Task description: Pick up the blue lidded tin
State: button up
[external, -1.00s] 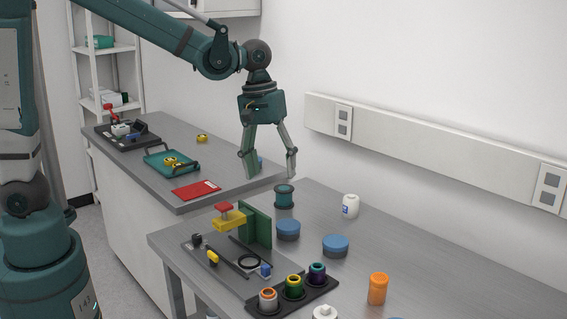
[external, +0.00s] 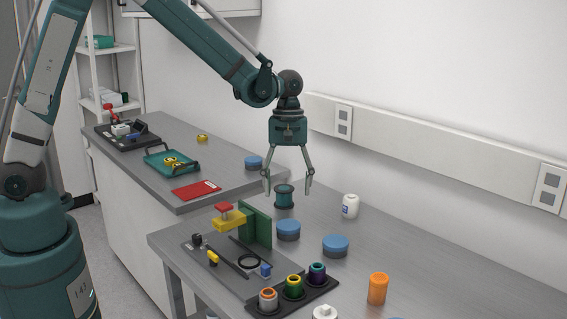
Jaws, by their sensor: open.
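Several round blue tins look alike in the external view. One blue tin (external: 288,230) stands on the near bench beside the green block, and another blue tin (external: 335,245) stands to its right. A third blue tin (external: 253,162) is on the far bench. I cannot tell which one is the blue lidded tin. My gripper (external: 288,188) points down, open and empty, over the back of the near bench. A dark teal spool (external: 284,196) appears between or behind its fingertips; I cannot tell the depth.
A fixture with a green upright block (external: 256,226) and a yellow part (external: 229,221) stands left of the tins. A white bottle (external: 350,206) and an orange bottle (external: 377,289) stand to the right. A black holder carries several coloured rings. A red mat (external: 196,190) lies on the far bench.

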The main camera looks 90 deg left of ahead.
send_over(288, 224)
jog(key=a, duration=0.1)
notch_tip(288, 224, down, 5)
jog(key=shift+s+a+r, duration=0.1)
jog(key=shift+s+a, duration=0.05)
jog(key=shift+f, duration=0.2)
jog(key=shift+d+f, duration=0.25)
jog(key=shift+f, duration=0.95)
jog(key=shift+f, duration=0.1)
jog(key=shift+w+d+f+p, duration=0.1)
jog(key=shift+d+f, duration=0.05)
jog(key=shift+f, duration=0.65)
jog(key=shift+w+d+f+p, duration=0.1)
jog(key=shift+d+f, duration=0.1)
jog(key=shift+f, duration=0.65)
jog(key=shift+d+f+p, duration=0.1)
jog(key=shift+d+f, duration=0.05)
jog(key=shift+f, duration=0.65)
jog(key=c, duration=1)
